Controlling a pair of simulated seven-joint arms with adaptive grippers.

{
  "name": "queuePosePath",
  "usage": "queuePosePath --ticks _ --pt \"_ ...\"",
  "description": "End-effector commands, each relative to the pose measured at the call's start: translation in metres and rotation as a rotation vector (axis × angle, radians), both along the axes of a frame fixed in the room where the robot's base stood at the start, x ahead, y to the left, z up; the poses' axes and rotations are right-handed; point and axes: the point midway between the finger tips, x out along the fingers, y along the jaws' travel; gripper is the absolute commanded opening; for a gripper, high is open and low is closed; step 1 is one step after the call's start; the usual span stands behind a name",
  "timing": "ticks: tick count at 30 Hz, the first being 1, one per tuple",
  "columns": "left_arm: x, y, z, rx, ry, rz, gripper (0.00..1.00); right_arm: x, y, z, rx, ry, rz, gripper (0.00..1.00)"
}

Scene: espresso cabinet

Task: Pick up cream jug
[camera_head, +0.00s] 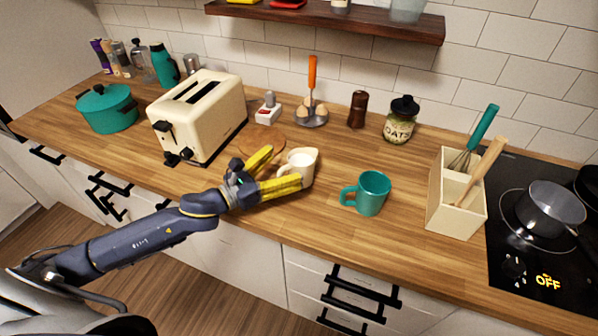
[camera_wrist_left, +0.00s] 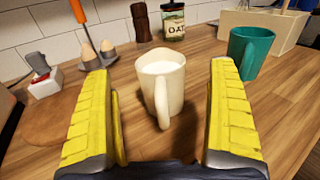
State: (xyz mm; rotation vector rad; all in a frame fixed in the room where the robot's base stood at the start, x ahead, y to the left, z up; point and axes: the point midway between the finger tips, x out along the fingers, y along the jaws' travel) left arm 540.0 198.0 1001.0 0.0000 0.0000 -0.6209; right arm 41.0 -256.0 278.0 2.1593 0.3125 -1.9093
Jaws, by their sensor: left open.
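The cream jug (camera_head: 304,162) is a small off-white jug with a handle, holding white liquid, upright on the wooden counter. In the left wrist view the jug (camera_wrist_left: 161,84) stands between the two yellow fingers, with its handle facing me. My left gripper (camera_head: 279,170) is open, its fingers either side of the jug, with a visible gap on each side in the left wrist view (camera_wrist_left: 162,115). In the head view the nearer finger hides the jug's lower part. My right gripper is not in view.
A teal mug (camera_head: 373,190) stands to the right of the jug. A cream toaster (camera_head: 200,118) stands to the left, and a round wooden board (camera_head: 255,137) lies behind the gripper. A utensil box (camera_head: 455,207) and hob (camera_head: 520,225) are further right. Counter (camera_head: 300,222) in front is clear.

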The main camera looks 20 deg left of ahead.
Motion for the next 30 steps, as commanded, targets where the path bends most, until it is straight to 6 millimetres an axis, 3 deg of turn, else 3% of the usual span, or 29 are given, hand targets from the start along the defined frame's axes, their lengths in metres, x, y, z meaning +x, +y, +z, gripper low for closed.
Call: queuePosePath --ticks 18,28,30 --pt "0.041 -0.029 -0.003 0.0 0.0 0.0 0.92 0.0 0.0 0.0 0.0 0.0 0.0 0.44" --pt "0.043 -0.03 -0.003 0.0 0.0 0.0 0.91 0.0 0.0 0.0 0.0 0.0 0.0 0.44" --pt "0.043 -0.03 -0.003 0.0 0.0 0.0 0.83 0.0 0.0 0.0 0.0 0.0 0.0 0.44"
